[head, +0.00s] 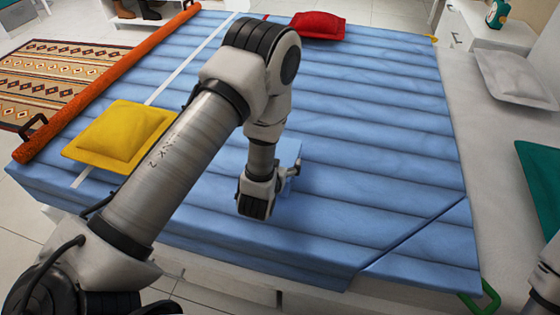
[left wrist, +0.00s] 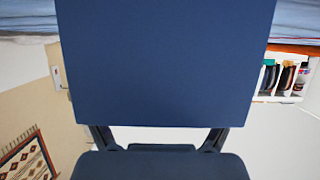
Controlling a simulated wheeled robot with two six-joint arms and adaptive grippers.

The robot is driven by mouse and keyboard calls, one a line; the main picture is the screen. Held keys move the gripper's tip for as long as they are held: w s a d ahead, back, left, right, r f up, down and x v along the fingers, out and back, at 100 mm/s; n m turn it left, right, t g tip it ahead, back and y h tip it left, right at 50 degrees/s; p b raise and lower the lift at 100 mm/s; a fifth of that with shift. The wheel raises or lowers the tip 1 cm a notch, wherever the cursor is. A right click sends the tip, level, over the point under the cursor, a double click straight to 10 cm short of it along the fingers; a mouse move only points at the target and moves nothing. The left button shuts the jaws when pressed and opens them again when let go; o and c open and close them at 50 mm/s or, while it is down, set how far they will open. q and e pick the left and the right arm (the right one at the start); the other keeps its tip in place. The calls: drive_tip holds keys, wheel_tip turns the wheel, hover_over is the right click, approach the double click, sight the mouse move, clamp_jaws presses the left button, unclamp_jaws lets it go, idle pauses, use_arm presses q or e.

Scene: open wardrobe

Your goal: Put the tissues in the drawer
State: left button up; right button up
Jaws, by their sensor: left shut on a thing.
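A blue tissue box (head: 289,156) is in the head view, partly hidden behind my left wrist, above the blue bed cover. It fills the upper middle of the left wrist view as a dark blue face (left wrist: 165,60). My left gripper (head: 288,172) is shut on it; the fingers show at the box's lower edge in the left wrist view (left wrist: 160,138). A white cabinet (head: 485,32) with a small handle on its front stands at the upper right; its front looks closed. My right gripper is out of view; only part of my right arm shows at the right edge.
The wide blue bed cover (head: 370,120) is mostly clear. A yellow cushion (head: 120,135) lies at its left, a red cushion (head: 318,25) at the far edge, a white pillow (head: 515,78) at the right. An orange roll (head: 105,82) runs along the left edge beside a patterned rug (head: 50,75).

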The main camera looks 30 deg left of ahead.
use_arm(q)
drive_tip(key=shift+f, duration=0.15)
drive_tip(key=o, duration=1.3)
drive_tip(key=shift+c, duration=0.2)
